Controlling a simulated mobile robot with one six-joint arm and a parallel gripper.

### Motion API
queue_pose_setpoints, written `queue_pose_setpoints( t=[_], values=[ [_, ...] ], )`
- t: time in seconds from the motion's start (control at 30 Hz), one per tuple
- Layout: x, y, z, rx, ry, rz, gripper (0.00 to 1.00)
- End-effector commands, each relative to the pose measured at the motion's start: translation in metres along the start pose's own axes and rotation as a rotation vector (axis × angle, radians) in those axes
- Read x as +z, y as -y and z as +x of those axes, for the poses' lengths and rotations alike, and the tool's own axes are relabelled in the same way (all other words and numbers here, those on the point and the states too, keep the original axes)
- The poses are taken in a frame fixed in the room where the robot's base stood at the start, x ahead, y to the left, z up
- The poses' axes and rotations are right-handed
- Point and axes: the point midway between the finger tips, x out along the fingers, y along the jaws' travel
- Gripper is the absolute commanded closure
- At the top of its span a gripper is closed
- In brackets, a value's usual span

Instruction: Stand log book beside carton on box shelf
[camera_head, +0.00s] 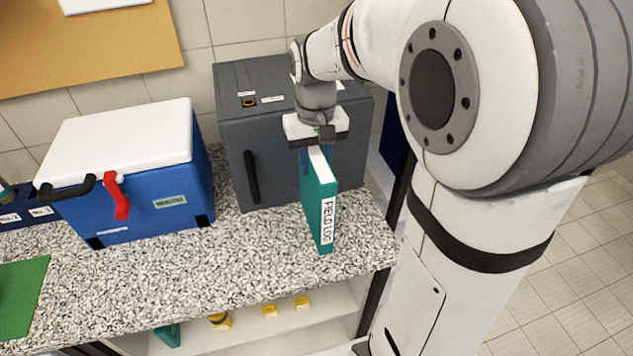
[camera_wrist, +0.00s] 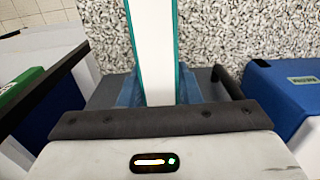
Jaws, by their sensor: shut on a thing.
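The log book (camera_head: 322,205) is a teal binder with a white label reading FIELD LOG. It is upright over the speckled counter, in front of the dark grey cabinet; I cannot tell whether its base touches the counter. My gripper (camera_head: 318,160) points down and is shut on the book's upper part. In the wrist view, the book's white page edge and teal covers (camera_wrist: 152,45) run between the blue fingers of my gripper (camera_wrist: 158,90). I cannot make out the carton or a clearly marked box shelf.
The grey cabinet (camera_head: 240,140) stands close behind the book. A blue cooler with a white lid (camera_head: 160,205) is to the left on the counter (camera_head: 230,275). A lower shelf (camera_head: 250,335) holds small yellow items. A green mat (camera_head: 20,295) lies far left.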

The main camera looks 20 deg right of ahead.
Motion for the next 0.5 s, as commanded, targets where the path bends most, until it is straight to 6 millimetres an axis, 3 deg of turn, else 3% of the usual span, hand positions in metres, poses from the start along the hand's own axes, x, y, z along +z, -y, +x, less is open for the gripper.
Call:
queue_pose_setpoints(
  t=[0.33, 0.5],
  values=[
    [-0.001, -0.004, 0.038, 0.000, 0.001, 0.011, 1.00],
    [-0.001, -0.005, 0.046, 0.000, -0.003, 0.012, 1.00]
  ],
)
